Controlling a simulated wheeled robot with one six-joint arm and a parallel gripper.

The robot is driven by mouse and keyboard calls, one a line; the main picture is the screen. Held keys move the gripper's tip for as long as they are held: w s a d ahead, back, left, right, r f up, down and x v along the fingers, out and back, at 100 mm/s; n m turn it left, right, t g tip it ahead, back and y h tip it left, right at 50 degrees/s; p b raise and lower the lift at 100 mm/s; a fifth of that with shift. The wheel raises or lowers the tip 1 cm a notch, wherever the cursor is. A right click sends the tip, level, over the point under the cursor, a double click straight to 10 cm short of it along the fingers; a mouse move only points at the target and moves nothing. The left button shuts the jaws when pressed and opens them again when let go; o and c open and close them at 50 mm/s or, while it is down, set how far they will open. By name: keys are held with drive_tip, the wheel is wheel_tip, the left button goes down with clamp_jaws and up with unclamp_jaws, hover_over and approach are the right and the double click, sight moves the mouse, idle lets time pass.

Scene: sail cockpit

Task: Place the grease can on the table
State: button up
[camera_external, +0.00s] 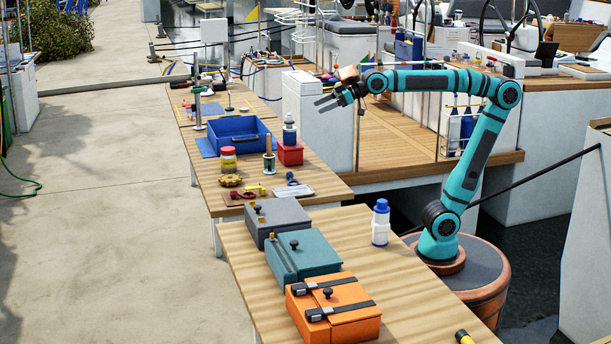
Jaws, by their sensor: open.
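My gripper (325,103) is open and empty, raised in the air with its fingers pointing left. A small yellow jar with a red lid (228,161) stands upright on the wooden table (330,184); it may be the grease can, but no label is readable. My gripper is apart from it, above and to the right in the picture. A nearer wooden table (400,275) stands in front of my base.
The near table holds grey (278,218), teal (303,253) and orange (333,308) boxes and a blue-capped white bottle (380,225). The far table has a blue tray (238,137), a red box (290,154), a bottle and tools. The near table's right half is mostly clear.

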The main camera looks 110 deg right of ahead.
drive_tip(key=s+a+f+n+t+y, duration=0.1)
drive_tip(key=s+a, duration=0.3)
drive_tip(key=s, duration=0.5)
drive_tip(key=s+a+f+n+t+y, duration=0.1)
drive_tip(key=s+a+f+t, duration=0.1)
drive_tip(key=s+a, duration=0.3)
drive_tip(key=s+t, duration=0.1)
drive_tip(key=s, duration=0.3)
drive_tip(key=shift+s, duration=0.35)
